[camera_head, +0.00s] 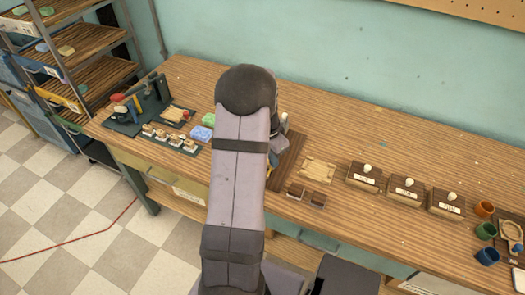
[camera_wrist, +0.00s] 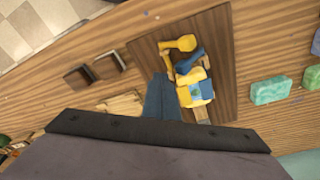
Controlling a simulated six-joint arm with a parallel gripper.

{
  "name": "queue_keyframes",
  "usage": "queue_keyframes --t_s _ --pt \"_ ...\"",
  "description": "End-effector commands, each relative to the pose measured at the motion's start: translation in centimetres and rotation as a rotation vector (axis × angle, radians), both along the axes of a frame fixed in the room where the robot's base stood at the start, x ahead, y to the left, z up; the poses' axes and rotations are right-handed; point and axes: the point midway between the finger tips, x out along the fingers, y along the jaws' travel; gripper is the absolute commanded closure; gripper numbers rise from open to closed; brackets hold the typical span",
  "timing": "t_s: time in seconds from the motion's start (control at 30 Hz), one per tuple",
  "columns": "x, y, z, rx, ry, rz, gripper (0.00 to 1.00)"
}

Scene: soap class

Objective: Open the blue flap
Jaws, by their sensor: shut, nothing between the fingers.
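A yellow and blue device (camera_wrist: 190,75) lies on a dark wooden board (camera_wrist: 225,45) in the wrist view. It has a long blue piece (camera_wrist: 189,60) between yellow parts and a lighter blue panel (camera_wrist: 196,94) nearer my gripper. I cannot tell for sure which blue piece is the flap, or whether it is open. My gripper (camera_wrist: 160,80) is shut and empty, its fingers just left of the device; whether they touch it is unclear. In the head view my arm hides most of the device, and the board (camera_head: 290,160) shows beside it.
Green (camera_wrist: 271,90) and blue (camera_head: 201,133) soap blocks stand near the board. Two small brown blocks (camera_head: 306,195), a pale wooden tray (camera_head: 318,171) and several labelled boxes (camera_head: 405,190) stand to its right in the head view. Bare tabletop (camera_head: 345,140) lies behind them.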

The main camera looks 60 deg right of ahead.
Motion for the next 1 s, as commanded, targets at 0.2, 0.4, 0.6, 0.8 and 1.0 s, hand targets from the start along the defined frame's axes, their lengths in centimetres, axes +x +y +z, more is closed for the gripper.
queue_keyframes --t_s 0.2,0.4,0.6,0.8,1.0 --pt "0.0 0.0 0.0 0.0 0.0 0.0 1.0" --pt "0.0 0.0 -0.2 0.0 0.0 0.0 1.0" --pt "0.0 0.0 -1.0 0.0 0.001 0.0 1.0" --pt "0.0 0.0 -1.9 0.001 0.0 0.0 1.0" --pt "0.0 0.0 -2.8 0.0 0.001 0.0 1.0"
